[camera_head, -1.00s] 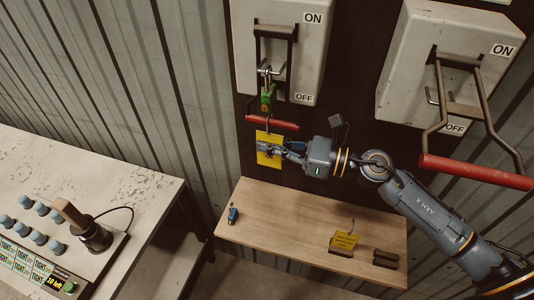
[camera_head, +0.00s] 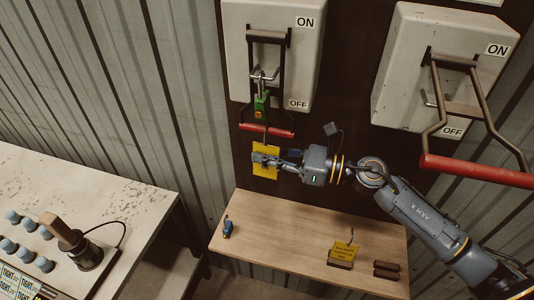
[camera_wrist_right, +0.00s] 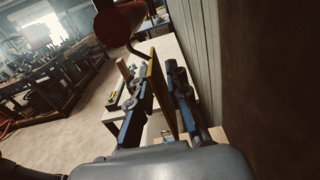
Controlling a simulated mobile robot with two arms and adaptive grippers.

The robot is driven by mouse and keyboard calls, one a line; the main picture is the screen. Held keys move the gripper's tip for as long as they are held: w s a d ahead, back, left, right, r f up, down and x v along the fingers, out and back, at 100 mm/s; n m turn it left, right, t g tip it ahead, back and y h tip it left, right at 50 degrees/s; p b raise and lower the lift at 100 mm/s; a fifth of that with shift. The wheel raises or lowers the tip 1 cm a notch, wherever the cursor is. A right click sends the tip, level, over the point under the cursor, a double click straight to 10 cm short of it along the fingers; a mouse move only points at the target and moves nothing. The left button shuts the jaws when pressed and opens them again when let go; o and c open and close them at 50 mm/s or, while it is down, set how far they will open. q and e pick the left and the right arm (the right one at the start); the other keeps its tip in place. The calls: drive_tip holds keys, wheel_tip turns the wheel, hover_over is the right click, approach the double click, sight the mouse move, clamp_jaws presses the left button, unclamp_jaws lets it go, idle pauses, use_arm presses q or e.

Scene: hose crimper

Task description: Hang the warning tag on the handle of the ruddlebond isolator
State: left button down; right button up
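A yellow warning tag (camera_head: 271,147) is below the red handle bar (camera_head: 279,133) of the left isolator (camera_head: 231,45). Its dark hook reaches up to the bar; in the wrist view the hook (camera_wrist_right: 141,51) curves under the red bar end (camera_wrist_right: 120,22). My right gripper (camera_head: 270,158) is around the tag. In the wrist view its fingers (camera_wrist_right: 158,92) stand apart, one on each side of the tag (camera_wrist_right: 161,92), with gaps visible. A green padlock (camera_head: 261,105) hangs on the left isolator. No isolator name is readable. My left gripper is out of view.
The right isolator (camera_head: 408,75) has a larger red handle (camera_head: 475,170). The wooden shelf (camera_head: 290,228) below holds a blue padlock (camera_head: 227,229), another yellow tag (camera_head: 343,251) and dark blocks (camera_head: 386,269). A worn bench (camera_head: 110,188) with a control panel stands left.

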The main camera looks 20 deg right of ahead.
drive_tip(key=shift+o, duration=0.5)
drive_tip(key=v, duration=1.2)
